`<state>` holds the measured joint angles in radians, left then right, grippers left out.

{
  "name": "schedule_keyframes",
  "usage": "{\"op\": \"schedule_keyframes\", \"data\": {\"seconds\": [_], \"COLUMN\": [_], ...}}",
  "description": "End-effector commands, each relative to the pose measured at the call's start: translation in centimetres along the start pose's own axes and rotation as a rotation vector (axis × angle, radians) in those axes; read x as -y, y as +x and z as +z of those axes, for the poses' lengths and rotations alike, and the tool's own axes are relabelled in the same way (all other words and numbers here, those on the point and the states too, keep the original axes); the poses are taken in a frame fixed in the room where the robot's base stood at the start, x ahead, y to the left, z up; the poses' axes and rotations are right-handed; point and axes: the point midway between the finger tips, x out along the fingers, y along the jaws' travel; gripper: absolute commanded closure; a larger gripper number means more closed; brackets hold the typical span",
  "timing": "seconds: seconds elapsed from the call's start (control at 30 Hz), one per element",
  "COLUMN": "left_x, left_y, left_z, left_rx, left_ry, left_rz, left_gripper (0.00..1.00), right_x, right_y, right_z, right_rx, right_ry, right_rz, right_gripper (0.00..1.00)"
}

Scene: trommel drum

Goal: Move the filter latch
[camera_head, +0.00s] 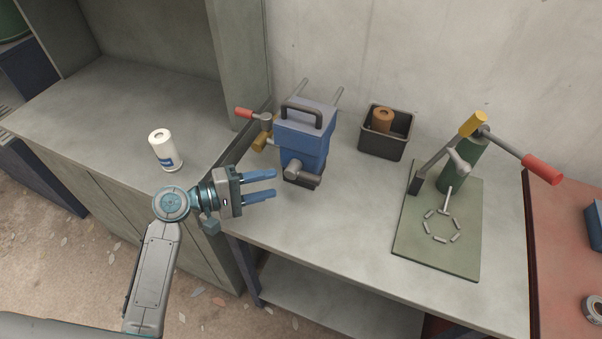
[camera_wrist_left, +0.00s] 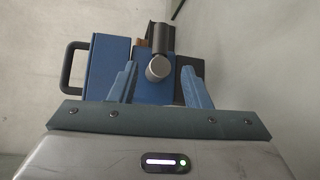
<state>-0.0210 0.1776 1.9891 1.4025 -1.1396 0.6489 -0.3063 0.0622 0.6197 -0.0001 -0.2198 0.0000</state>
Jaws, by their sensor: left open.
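A blue housing (camera_head: 305,138) with a dark top handle stands on the bench. On its lower front is a grey cylindrical lever with a round end (camera_head: 305,174), which looks like the filter latch; I cannot be sure. In the left wrist view the lever's round end (camera_wrist_left: 158,69) lies between and beyond the finger tips, with its dark bar above, in front of the blue housing (camera_wrist_left: 108,70). My left gripper (camera_head: 274,185) is open and empty, its blue fingers pointing at the lever from the left, apart from it. It also shows in the left wrist view (camera_wrist_left: 159,72). My right gripper is not in view.
A red-tipped lever (camera_head: 244,113) sticks out left of the housing. A black bin (camera_head: 383,145) holds a brown roll (camera_head: 383,120). A green press (camera_head: 462,165) stands on a mat (camera_head: 419,240) at right. The bench front is clear.

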Motion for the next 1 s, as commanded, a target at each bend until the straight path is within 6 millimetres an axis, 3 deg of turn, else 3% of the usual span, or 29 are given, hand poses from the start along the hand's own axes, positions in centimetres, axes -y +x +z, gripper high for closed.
{"op": "schedule_keyframes", "data": {"seconds": [0.13,0.33,0.5,0.9,0.93,1.0], "left_x": [-0.4,-0.3,-0.2,0.0,0.0,0.0], "left_y": [2.5,5.5,7.3,8.1,8.1,8.1], "left_z": [0.1,0.1,0.1,0.0,0.0,0.0], "left_rx": [0.0,0.001,0.0,-0.001,-0.001,-0.001], "left_ry": [-0.004,-0.003,-0.001,0.001,0.001,0.001], "left_rz": [0.005,0.003,0.002,-0.001,-0.001,-0.001], "left_gripper": [0.57,0.57,0.57,0.57,0.59,0.72], "right_x": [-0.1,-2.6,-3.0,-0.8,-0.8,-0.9], "right_y": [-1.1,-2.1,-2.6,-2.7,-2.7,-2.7], "right_z": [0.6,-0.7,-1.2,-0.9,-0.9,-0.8], "right_rx": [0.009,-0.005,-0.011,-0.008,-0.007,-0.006], "right_ry": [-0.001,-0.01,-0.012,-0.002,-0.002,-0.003], "right_rz": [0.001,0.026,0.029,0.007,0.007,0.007], "right_gripper": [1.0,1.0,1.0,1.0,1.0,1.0]}}
